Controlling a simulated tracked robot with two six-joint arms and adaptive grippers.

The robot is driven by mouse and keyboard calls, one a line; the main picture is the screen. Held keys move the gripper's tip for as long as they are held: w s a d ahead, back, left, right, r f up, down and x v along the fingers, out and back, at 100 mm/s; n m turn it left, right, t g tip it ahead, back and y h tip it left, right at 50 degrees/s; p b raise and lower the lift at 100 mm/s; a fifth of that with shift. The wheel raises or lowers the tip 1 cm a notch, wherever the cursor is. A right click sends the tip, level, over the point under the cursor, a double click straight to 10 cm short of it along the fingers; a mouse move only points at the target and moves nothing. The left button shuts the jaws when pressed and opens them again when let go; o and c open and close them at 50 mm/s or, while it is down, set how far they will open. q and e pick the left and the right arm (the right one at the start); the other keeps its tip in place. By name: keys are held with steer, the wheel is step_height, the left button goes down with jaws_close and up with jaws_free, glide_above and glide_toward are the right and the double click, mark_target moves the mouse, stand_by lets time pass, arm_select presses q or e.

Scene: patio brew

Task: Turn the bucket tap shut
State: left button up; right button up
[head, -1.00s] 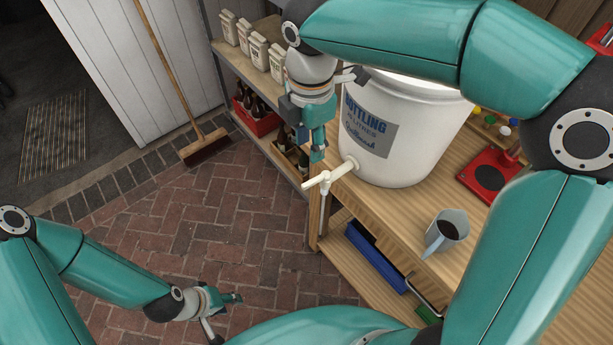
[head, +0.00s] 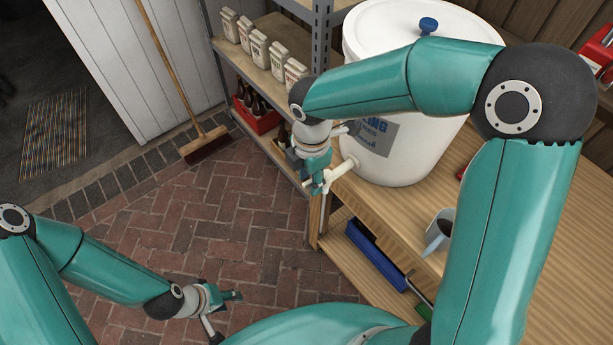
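The white bucket (head: 400,165), with a printed label, stands on the wooden bench. Its cream tap (head: 343,169) sticks out low on the left side, over the bench edge. My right gripper (head: 318,184) points down at the tap's outer end, with its fingertips over the handle. They partly hide the handle, so its angle, any contact and the finger gap are unclear. My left gripper (head: 226,316) is low over the brick floor, well away from the bucket, with its fingers apart and nothing between them.
A metal shelf with white cartons (head: 260,48) and a red crate (head: 258,120) of bottles stands behind the tap. A blue item (head: 375,257) lies below the bench top.

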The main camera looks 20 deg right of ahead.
jaws_close()
steer(key=shift+a, duration=0.55)
steer(key=shift+d, duration=0.4)
